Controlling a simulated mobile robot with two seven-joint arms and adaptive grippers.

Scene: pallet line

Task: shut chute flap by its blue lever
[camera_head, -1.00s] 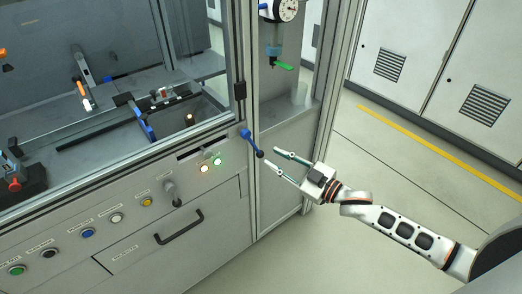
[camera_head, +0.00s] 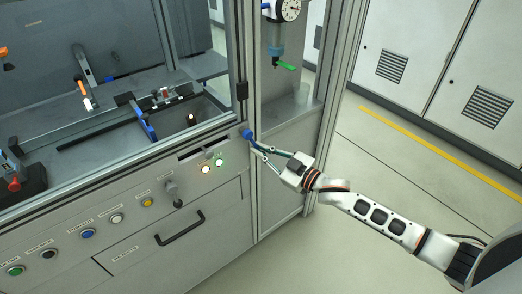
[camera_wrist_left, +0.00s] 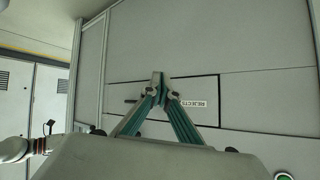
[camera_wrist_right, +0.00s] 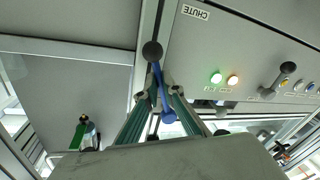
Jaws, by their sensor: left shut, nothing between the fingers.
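The blue lever (camera_head: 247,134) is on the machine's front, at the right end of the panel near the corner post. In the right wrist view its blue shaft (camera_wrist_right: 160,84) ends in a dark ball knob. My right gripper (camera_head: 259,148) is at the lever, its fingers apart on either side of the shaft; contact is unclear. The chute slot (camera_head: 204,147) is a dark narrow opening left of the lever; the flap's position is hard to tell. My left gripper (camera_wrist_left: 159,77) shows only in its wrist view, shut and empty, before the panel labelled REJECTS (camera_wrist_left: 191,104).
Two lit lamps (camera_head: 212,166) sit below the slot. A dark knob (camera_head: 173,190), several buttons and a drawer handle (camera_head: 180,227) are further left. A dial gauge (camera_head: 291,10) stands above in the side bay. The floor at right is clear.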

